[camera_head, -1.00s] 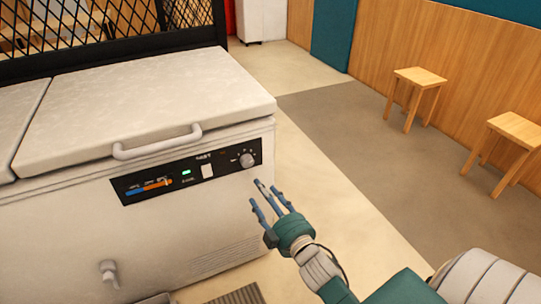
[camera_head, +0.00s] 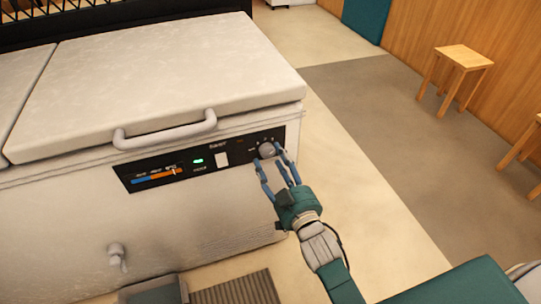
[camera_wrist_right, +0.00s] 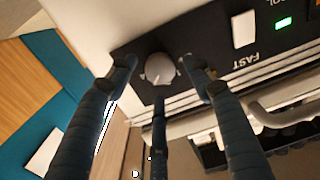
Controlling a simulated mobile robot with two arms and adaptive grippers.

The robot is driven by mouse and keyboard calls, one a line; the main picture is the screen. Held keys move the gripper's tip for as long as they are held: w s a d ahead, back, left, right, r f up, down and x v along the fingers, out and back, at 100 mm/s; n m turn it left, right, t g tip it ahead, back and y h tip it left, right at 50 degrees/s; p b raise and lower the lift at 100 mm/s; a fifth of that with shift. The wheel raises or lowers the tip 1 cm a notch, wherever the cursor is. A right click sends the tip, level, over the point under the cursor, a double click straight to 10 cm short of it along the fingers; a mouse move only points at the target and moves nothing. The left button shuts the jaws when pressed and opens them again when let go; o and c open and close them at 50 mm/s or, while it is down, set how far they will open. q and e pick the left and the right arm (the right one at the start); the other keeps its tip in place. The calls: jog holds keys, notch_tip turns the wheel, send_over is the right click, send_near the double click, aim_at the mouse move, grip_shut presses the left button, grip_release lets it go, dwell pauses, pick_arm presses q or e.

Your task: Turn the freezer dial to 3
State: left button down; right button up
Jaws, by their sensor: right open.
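The freezer (camera_head: 60,220) is a white chest with its lids shut. The grey round dial (camera_head: 267,150) sits at the right end of the black control panel (camera_head: 235,152) on its front. My right gripper (camera_head: 276,168) is open, with its blue fingers reaching up to the dial. In the right wrist view the dial (camera_wrist_right: 160,69) lies between the spread fingers (camera_wrist_right: 160,85), with no clear contact visible. The dial's numbers are too small or hidden to read. My left gripper is not in view.
The lid handle (camera_head: 165,129) juts out to the left of the dial. A white switch (camera_head: 222,159) and a lit green lamp (camera_head: 198,161) share the panel. A drain tap (camera_head: 117,256) is low on the front. A wooden stool (camera_head: 463,60) stands well away at right.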

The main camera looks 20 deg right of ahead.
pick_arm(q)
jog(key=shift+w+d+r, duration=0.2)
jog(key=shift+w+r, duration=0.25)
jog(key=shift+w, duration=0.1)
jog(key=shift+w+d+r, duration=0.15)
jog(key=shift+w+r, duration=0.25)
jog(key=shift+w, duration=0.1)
pick_arm(e)
jog(key=shift+w+a, duration=0.1)
jog(key=shift+w, duration=1.2)
jog(key=c, duration=1.1)
jog(key=shift+r, duration=0.1)
jog(key=shift+c, duration=0.2)
jog(key=shift+n+p, duration=1.05)
jog(key=shift+n, duration=0.05)
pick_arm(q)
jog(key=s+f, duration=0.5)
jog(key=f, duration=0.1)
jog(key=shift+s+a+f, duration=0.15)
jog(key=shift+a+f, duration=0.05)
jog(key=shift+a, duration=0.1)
pick_arm(e)
jog(key=o, duration=1.1)
jog(key=shift+o, duration=0.2)
